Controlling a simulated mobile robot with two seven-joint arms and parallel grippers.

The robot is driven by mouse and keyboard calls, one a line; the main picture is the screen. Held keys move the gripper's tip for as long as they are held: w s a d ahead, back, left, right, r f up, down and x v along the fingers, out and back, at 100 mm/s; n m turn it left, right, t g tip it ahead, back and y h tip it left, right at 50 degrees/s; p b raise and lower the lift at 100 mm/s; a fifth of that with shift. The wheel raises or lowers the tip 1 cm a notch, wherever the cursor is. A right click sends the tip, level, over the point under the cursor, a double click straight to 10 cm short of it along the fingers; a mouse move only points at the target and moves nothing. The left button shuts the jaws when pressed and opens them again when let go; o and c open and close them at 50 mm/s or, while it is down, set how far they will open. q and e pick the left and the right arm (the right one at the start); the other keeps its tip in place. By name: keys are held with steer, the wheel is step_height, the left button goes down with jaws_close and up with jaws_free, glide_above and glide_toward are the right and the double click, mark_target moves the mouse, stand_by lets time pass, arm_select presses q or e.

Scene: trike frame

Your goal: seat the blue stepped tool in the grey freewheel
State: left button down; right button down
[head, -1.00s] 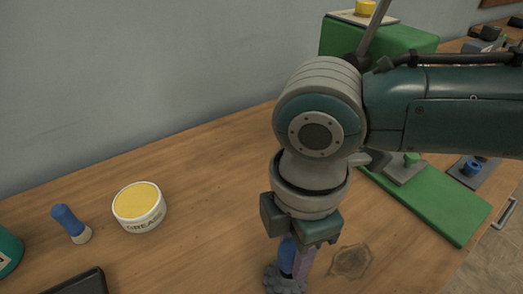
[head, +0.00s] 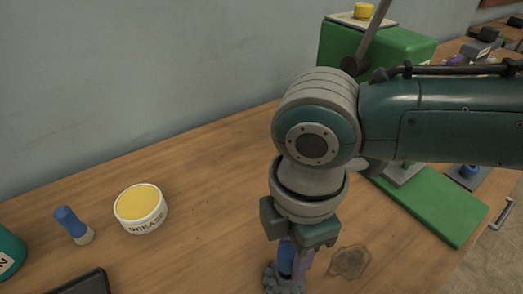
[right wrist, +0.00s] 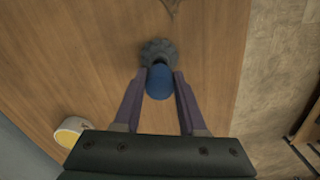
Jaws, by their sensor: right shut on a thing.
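My right gripper (head: 291,268) points down and is shut on the blue stepped tool (head: 284,256), near the front of the wooden bench. In the right wrist view the tool's round blue top (right wrist: 159,82) sits between the two purple fingers. The grey toothed freewheel (head: 279,283) lies directly below the tool; it also shows in the right wrist view (right wrist: 158,50). The tool's lower end is hidden, so I cannot tell how deep it sits in the freewheel. My left gripper is not in view.
A dark flat object (head: 80,285) and a teal container (head: 8,253) are at the lower left. A dark stain (head: 349,262) marks the bench.

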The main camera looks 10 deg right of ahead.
mark_target(293, 251)
steer(key=shift+f+b, duration=1.1)
steer(key=shift+f, duration=0.3)
steer(key=shift+c, duration=1.9)
jaws_free()
steer(key=shift+r, duration=0.1)
step_height(293, 251, up, 10)
steer(key=shift+f+p, duration=0.1)
steer(key=shift+p, duration=0.65)
